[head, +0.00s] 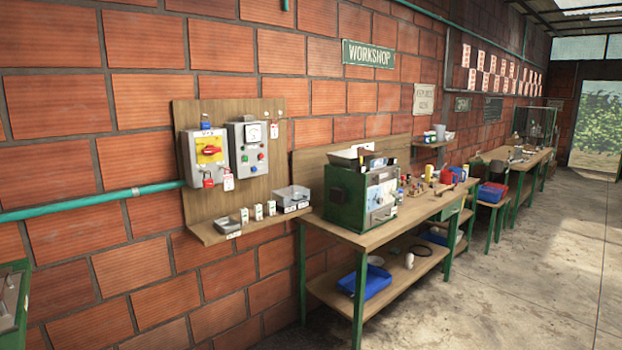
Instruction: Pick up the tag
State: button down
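In the head view, a small white tag with red marking (228,181) hangs below the grey switch box (205,158), near a red padlock (208,183). The box has a red rotary handle on a yellow plate. Another small white and red tag (275,130) hangs higher on the wooden backboard (262,180), right of a second grey box with a dial (246,148). I cannot tell which one the task means. The writing on both is too small to read. My gripper is not in view.
A wooden shelf (215,240) under the boxes holds a small tray, several small blocks and a grey bin (292,196). A workbench (350,238) with a green machine (350,200) stands to the right. A teal pipe (95,203) runs along the wall. The concrete floor at right is clear.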

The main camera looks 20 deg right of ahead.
aim_at(227, 179)
jog(key=i+j, duration=0.15)
jog(key=i, duration=0.6)
jog(key=i+j, duration=0.2)
jog(key=i, duration=0.55)
jog(key=i+j, duration=0.15)
jog(key=i, duration=0.6)
jog(key=i+j, duration=0.15)
jog(key=i, duration=0.6)
